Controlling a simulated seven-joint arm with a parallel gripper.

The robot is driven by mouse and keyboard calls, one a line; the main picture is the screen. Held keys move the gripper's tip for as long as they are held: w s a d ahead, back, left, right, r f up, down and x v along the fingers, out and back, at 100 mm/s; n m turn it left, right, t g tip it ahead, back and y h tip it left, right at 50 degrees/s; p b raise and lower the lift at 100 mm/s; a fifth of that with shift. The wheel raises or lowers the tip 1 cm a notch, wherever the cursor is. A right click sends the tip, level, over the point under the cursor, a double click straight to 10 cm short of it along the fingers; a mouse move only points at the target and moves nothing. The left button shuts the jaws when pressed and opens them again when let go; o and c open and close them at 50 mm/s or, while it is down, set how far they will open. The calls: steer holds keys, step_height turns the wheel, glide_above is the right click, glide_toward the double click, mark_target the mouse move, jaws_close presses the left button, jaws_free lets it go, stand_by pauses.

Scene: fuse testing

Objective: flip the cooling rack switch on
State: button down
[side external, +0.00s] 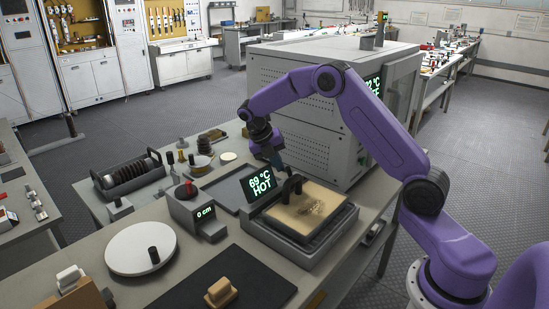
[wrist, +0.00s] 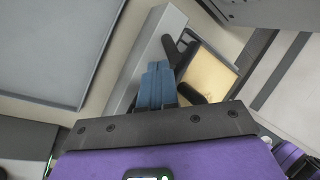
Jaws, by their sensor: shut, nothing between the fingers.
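A grey rack unit (side external: 300,240) with a lit "69 °C HOT" display (side external: 262,184) stands near the table's right edge. A tan, dark-marked plate (side external: 318,208) lies in it, with black upright parts (side external: 291,186) at its left. In the wrist view the tan plate (wrist: 208,76) and a black part (wrist: 176,48) show just beyond my fingers. I cannot tell which part is the switch, or whether the fingers touch anything.
A large grey oven-like cabinet (side external: 300,115) stands behind my gripper. A small box reading "0 cm" (side external: 196,210), a white disc (side external: 140,249) and a dark mat (side external: 225,282) are to the left and front. A flat grey tray (side external: 222,188) lies beside the rack.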

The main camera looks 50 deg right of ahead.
steer(key=shift+d+r+y, duration=0.3)
steer(key=shift+d+y, duration=0.3)
steer(key=shift+y, duration=0.2)
stand_by(0.4)
steer(key=shift+d+r+y, duration=0.25)
steer(key=shift+d+y, duration=0.3)
steer(key=shift+y, duration=0.05)
steer(key=shift+d+r, duration=0.15)
steer(key=shift+d, duration=1.65)
steer(key=shift+r, duration=0.15)
steer(key=shift+r, duration=0.65)
steer(key=v, duration=1.2)
